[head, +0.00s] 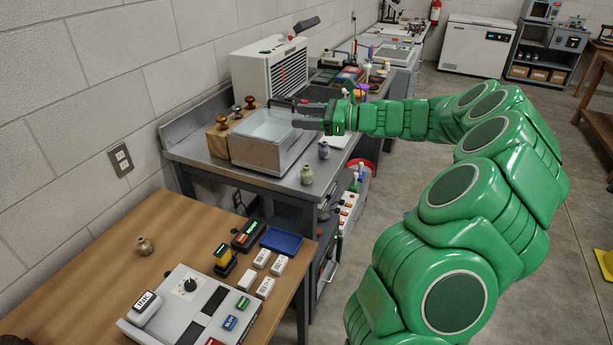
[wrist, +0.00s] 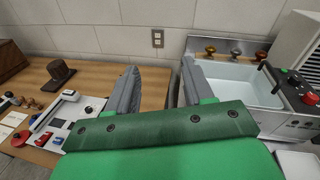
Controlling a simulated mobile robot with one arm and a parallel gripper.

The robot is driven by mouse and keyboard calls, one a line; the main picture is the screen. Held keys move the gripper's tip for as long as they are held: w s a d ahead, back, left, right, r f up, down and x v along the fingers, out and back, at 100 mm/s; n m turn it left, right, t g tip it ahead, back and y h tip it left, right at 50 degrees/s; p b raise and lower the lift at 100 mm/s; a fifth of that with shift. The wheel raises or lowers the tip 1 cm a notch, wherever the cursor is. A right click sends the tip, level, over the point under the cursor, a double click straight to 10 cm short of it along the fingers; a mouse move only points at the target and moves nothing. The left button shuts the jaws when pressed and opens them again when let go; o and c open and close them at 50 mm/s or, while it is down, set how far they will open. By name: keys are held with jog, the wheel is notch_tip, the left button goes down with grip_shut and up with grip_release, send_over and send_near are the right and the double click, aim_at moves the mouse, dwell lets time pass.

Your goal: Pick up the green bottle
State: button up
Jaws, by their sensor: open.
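I see neither green thing in the wrist view.
A wooden block with several knobs (head: 218,143) is left of the basin.

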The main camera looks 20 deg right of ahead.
jog(key=w+d+f+m+t+h, duration=0.1)
jog(key=w+d+f+m+t, duration=0.25)
jog(key=d, duration=0.55)
send_near(310, 169)
jog(key=x, duration=0.3)
jog(key=shift+w+a+m, duration=0.25)
jog(key=shift+a+m, duration=0.1)
jog(key=shift+a, duration=0.05)
jog(key=shift+x, duration=3.7)
